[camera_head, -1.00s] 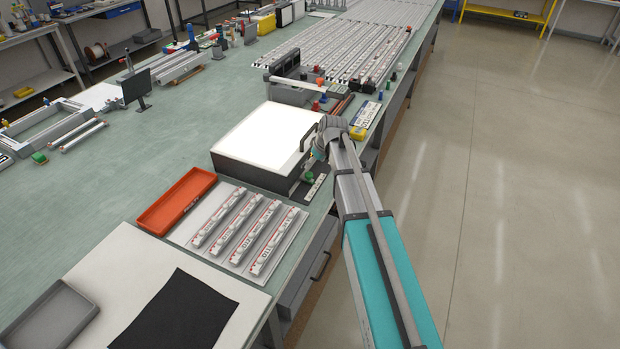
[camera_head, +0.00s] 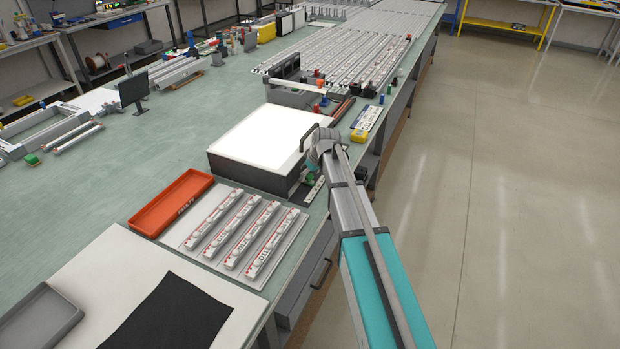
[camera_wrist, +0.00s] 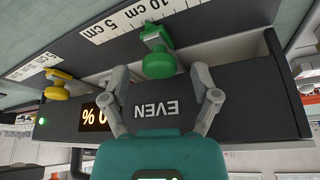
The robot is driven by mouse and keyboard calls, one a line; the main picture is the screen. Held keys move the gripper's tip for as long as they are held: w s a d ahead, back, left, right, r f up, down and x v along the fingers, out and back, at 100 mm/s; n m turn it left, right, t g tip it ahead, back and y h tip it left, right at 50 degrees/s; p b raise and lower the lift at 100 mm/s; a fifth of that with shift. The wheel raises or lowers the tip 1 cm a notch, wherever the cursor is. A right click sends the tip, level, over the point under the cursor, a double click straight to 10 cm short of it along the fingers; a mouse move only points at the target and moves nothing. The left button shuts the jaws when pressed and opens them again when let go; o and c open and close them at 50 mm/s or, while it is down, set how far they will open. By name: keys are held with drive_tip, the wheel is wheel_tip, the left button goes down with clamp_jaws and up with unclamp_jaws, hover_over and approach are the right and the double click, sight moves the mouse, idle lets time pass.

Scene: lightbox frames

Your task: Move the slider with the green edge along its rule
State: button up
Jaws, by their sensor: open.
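The lightbox (camera_head: 265,138) has a bright white top and dark sides, and stands at the bench's right edge. A second slider, yellow (camera_wrist: 58,88), is at another rule on the left. My gripper (camera_wrist: 160,78) is open, its fingers spread either side of the green knob with visible gaps. In the head view it is at the lightbox's right side (camera_head: 312,150).
The panel shows a small amber percent display (camera_wrist: 97,116), a green light and the upside-down word EVEN. An orange tray (camera_head: 147,221) and a board with several white strips (camera_head: 178,237) lie nearer. Open floor (camera_head: 480,200) is on the right.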

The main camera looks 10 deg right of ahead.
drive_tip(key=shift+f, duration=0.1)
idle(0.3)
drive_tip(key=shift+a, duration=0.1)
clamp_jaws()
